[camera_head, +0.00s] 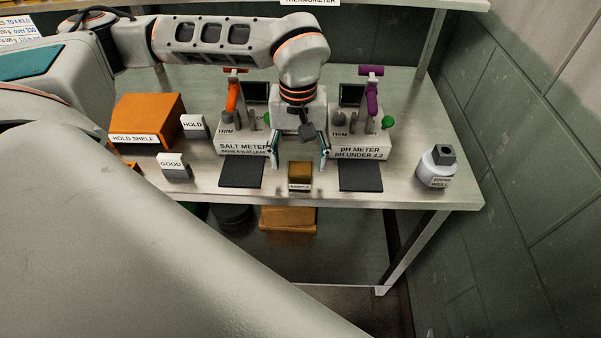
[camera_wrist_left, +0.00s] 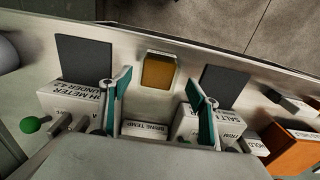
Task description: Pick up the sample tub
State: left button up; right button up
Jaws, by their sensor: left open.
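The sample tub (camera_head: 300,171) is a small brown, square tub with a white label on its front. It stands near the front edge of the steel bench, between two dark pads. In the left wrist view the tub (camera_wrist_left: 158,72) shows from above, just beyond the fingertips and centred between them. My left gripper (camera_head: 299,152) is open and empty, pointing down behind the tub. Its teal-padded fingers (camera_wrist_left: 158,85) are spread wider than the tub, and I see no contact. My right gripper is not in view.
The salt meter (camera_head: 243,147) stands left and the pH meter (camera_head: 360,152) right, with dark pads (camera_head: 241,172) (camera_head: 361,176) before them. A BRINE TEMP block (camera_wrist_left: 145,130) sits between the meters. A white bottle (camera_head: 438,168) stands far right; the orange hold shelf (camera_head: 146,118) is left.

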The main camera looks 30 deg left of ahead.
aim_at(301, 171)
pick_arm(q)
jog(key=f, duration=0.4)
jog(key=shift+d, duration=0.2)
jog(key=c, duration=1.3)
